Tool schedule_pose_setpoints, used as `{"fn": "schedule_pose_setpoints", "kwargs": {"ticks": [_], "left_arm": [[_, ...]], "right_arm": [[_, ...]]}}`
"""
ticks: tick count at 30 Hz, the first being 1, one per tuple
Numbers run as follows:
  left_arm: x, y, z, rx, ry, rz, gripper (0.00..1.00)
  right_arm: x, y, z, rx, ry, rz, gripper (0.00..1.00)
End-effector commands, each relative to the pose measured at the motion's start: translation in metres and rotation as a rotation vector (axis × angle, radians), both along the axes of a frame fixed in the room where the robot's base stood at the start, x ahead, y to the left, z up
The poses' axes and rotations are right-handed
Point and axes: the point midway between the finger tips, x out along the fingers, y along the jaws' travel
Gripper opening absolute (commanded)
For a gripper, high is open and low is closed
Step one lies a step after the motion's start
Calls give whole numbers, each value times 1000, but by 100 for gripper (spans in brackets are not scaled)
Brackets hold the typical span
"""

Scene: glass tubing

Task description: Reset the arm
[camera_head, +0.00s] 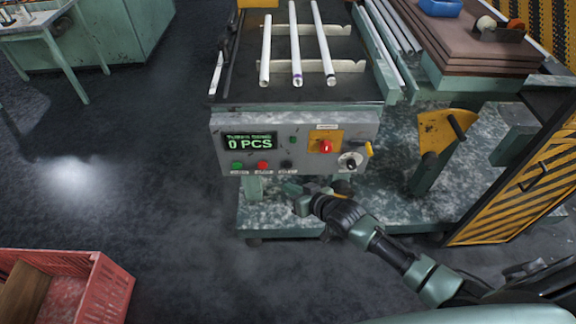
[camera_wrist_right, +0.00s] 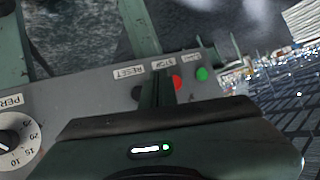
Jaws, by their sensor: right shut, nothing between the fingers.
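My right arm comes in from the lower right in the head view, and its gripper (camera_head: 294,188) is shut and empty just below and in front of the machine's control panel (camera_head: 215,130). In the right wrist view the shut fingers (camera_wrist_right: 158,88) reach up between the black RESET button (camera_wrist_right: 138,92) and the red STOP button (camera_wrist_right: 177,83). Contact with a button cannot be told. A green button (camera_wrist_right: 202,74) lies right of them. The panel's display (camera_head: 250,142) reads 0 PCS. My left gripper is not in view.
Several glass tubes (camera_head: 296,45) lie on the machine above the panel. A red emergency knob (camera_head: 326,147) and a dial (camera_head: 350,161) are on the panel's right. A red crate (camera_head: 112,285) stands lower left.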

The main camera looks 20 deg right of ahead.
Motion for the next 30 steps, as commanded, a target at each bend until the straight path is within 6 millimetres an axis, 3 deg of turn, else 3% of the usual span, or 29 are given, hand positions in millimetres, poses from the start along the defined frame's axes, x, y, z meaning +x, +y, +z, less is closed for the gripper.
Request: {"fn": "schedule_pose_setpoints", "kwargs": {"ticks": [11, 14, 17, 21, 23, 27, 30], "left_arm": [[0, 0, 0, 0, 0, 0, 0], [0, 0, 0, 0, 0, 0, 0], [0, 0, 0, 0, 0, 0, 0], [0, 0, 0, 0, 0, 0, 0], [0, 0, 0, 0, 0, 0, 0], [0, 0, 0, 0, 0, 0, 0], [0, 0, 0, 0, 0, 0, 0]], "right_arm": [[-2, -2, -5, -5, 7, -4, 0], [-11, -10, -31, -28, 43, -21, 0], [-35, -27, -80, -79, 116, -51, 0], [-94, -52, -165, -172, 259, -83, 0], [-125, -60, -198, -211, 321, -87, 0], [-209, -73, -265, -288, 473, -82, 0], [-275, -76, -304, -334, 582, -64, 0]]}}
